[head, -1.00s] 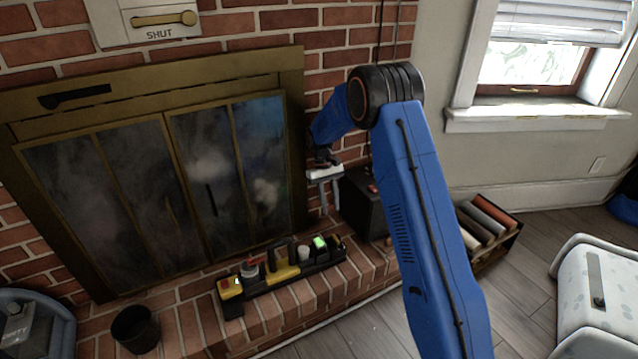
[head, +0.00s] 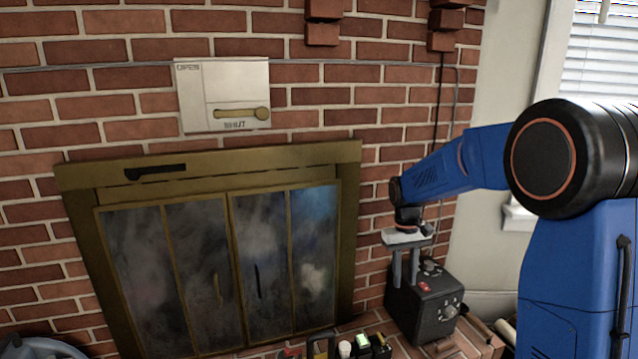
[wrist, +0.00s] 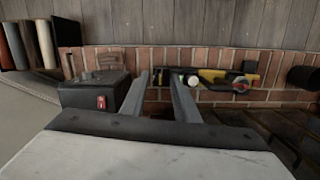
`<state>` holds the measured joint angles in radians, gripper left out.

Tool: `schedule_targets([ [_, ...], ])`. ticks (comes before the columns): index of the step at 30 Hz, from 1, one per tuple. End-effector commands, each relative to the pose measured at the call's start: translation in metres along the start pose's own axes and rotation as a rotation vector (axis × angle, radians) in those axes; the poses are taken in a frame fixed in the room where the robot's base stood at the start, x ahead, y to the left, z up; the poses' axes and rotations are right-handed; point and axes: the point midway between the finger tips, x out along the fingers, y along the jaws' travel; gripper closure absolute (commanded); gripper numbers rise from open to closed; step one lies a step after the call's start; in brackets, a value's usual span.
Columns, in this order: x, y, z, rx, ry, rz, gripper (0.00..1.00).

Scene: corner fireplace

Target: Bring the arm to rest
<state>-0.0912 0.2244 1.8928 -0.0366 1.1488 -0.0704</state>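My blue arm (head: 455,165) reaches in from the right in the head view, bent at a large black joint. My gripper (head: 405,268) hangs fingers down in front of the brick wall, right of the fireplace doors and over the near side of a black box. In the wrist view my gripper (wrist: 162,80) shows its two grey fingers apart with nothing between them. The fingers look clear of the box and of the tools beyond.
The black control box (head: 428,305) with a red switch stands on the brick hearth (wrist: 215,64). Glass fireplace doors (head: 225,270) are closed. A wall plate (head: 225,95) has its lever at SHUT.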

Motion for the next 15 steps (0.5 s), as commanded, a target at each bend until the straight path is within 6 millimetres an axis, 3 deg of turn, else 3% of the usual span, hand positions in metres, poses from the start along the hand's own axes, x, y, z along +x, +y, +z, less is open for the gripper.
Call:
schedule_targets([
  [6, -0.034, 0.002, 0.055, 0.026, 0.077, 0.000, 0.72],
  [15, -0.062, 0.002, 0.130, 0.061, 0.178, 0.000, 0.72],
])
